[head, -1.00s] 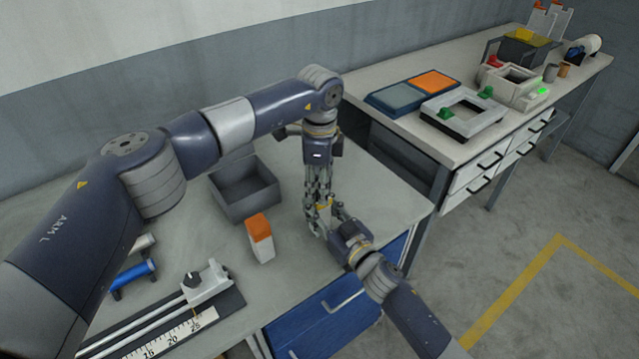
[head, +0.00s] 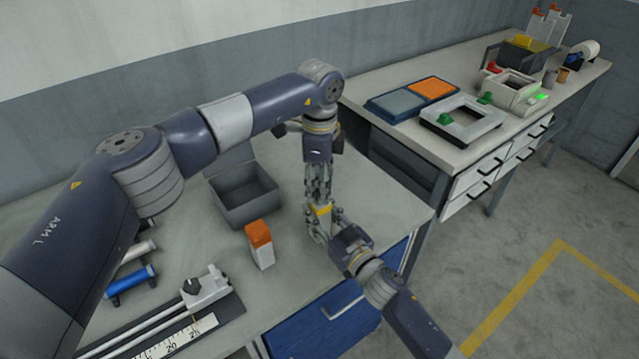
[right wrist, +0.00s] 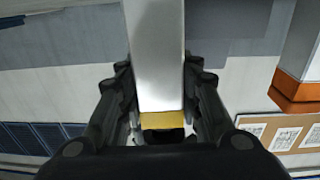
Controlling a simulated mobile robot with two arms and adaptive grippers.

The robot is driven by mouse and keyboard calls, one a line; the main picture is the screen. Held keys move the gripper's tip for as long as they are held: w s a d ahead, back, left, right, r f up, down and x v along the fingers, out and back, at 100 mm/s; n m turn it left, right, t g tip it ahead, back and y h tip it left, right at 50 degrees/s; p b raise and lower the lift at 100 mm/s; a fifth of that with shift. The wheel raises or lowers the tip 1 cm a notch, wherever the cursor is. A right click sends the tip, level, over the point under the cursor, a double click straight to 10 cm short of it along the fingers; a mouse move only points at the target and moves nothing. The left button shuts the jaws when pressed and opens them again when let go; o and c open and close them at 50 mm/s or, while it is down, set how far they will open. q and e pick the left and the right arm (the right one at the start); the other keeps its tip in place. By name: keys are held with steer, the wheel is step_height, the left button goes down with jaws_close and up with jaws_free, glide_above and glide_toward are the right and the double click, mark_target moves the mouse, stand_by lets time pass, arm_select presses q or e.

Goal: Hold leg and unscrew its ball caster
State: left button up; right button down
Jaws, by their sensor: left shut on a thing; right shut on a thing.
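The leg is a pale silver bar with a yellow band at one end; its bar (right wrist: 155,55) runs between my right gripper's fingers in the right wrist view. In the head view its yellow band (head: 320,209) shows between my two grippers. My right gripper (head: 322,230), from the lower right, is shut on the leg below the band. My left gripper (head: 319,200) points down from above and is shut at the leg's upper end, on the ball caster, which its fingers mostly hide. A dark part (right wrist: 163,136) shows beyond the band in the right wrist view.
An orange-topped white block (head: 259,246) and an open grey bin (head: 246,205) stand left of the grippers on the table. A ruled slide fixture (head: 180,335) and a blue roller (head: 132,281) lie nearer. A second bench (head: 400,127) with trays stands at the right.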

arm_select(q)
steer(key=shift+r, duration=2)
arm_select(e)
steer(key=c, duration=1.1)
jaws_free()
steer(key=shift+o, duration=0.2)
